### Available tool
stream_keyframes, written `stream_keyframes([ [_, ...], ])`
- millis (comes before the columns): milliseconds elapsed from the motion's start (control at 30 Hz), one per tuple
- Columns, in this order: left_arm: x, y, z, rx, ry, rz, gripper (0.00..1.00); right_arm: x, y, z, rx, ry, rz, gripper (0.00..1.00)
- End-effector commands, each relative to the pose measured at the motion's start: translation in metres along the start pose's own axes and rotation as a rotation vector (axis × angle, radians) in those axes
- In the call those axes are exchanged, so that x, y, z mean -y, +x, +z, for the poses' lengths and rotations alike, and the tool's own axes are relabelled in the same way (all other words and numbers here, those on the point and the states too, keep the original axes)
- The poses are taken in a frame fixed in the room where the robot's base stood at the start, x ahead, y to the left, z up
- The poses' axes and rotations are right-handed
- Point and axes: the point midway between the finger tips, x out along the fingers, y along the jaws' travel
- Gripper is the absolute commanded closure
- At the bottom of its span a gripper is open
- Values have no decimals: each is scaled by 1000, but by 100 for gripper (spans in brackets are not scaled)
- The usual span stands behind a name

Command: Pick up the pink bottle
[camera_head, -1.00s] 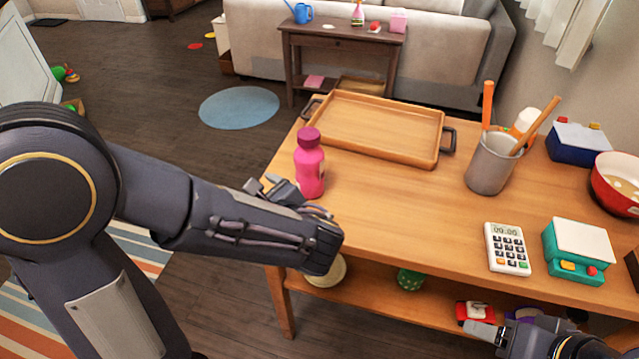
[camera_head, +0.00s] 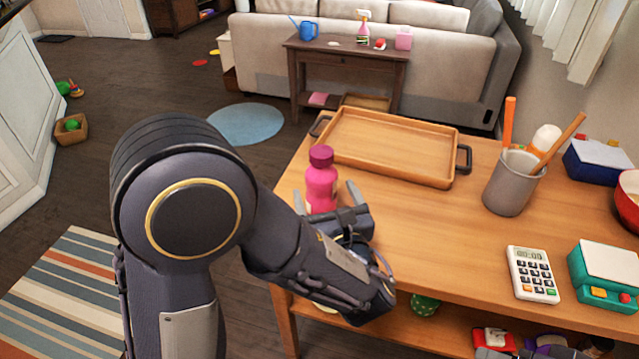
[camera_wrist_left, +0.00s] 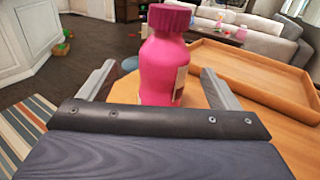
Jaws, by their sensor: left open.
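The pink bottle (camera_head: 321,182) with a dark magenta cap stands upright on the left end of the wooden table, in front of the tray. It also shows in the left wrist view (camera_wrist_left: 163,65), between the two fingers and just beyond the gripper body. My left gripper (camera_head: 326,194) is open, with one finger on each side of the bottle's lower part as seen from the head. In the left wrist view my left gripper (camera_wrist_left: 158,82) shows a gap on both sides of the bottle. The bottle's base is hidden.
A wooden tray (camera_head: 365,164) with dark handles lies behind the bottle. A grey cup (camera_head: 510,185) with sticks, a calculator (camera_head: 533,274) and a teal scale (camera_head: 605,275) stand to the right. The table (camera_head: 430,225) is clear between bottle and calculator.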

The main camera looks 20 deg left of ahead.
Motion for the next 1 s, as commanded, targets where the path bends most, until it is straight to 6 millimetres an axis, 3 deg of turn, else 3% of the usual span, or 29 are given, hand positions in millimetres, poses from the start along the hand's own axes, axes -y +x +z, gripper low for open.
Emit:
stream_keyframes([
  [167,2,12,0,8,6,-4,16,0,0,0,0,0,0,35],
  [633,6,72,-1,6,6,-4,16,3,-6,-3,0,0,0,35],
  [933,6,78,-2,6,6,-6,16,3,-6,-3,0,0,0,35],
  [1000,6,78,-2,6,6,-6,24,3,-6,-3,0,0,0,35],
])
